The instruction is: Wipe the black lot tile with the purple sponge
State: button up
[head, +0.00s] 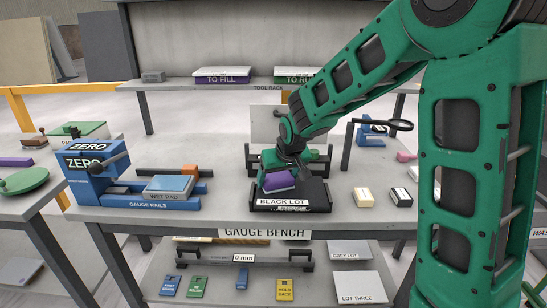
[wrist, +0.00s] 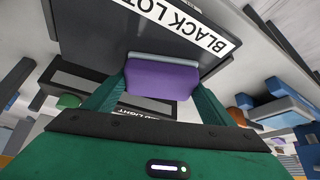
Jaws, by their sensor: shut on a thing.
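My gripper (head: 278,178) is shut on the purple sponge (head: 280,181). In the wrist view the purple sponge (wrist: 162,80) sits between the two green fingers of my gripper (wrist: 160,95), with a greyish strip along its far edge. The black lot tile (head: 317,194) is a dark slab on the gauge bench with a white BLACK LOT label on its front. It also shows in the wrist view (wrist: 85,30), upside down, beyond the sponge. The sponge is over the left part of the tile, low and close to it. I cannot tell whether they touch.
The blue wet pad (head: 168,185) and the blue ZERO gauge (head: 92,170) stand to the left on the bench. A cream block (head: 364,197) and a black-and-white block (head: 401,197) lie to the right. A magnifier (head: 399,125) stands behind. Coloured tags lie on the lower shelf.

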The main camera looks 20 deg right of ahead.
jog(key=shift+r, duration=4)
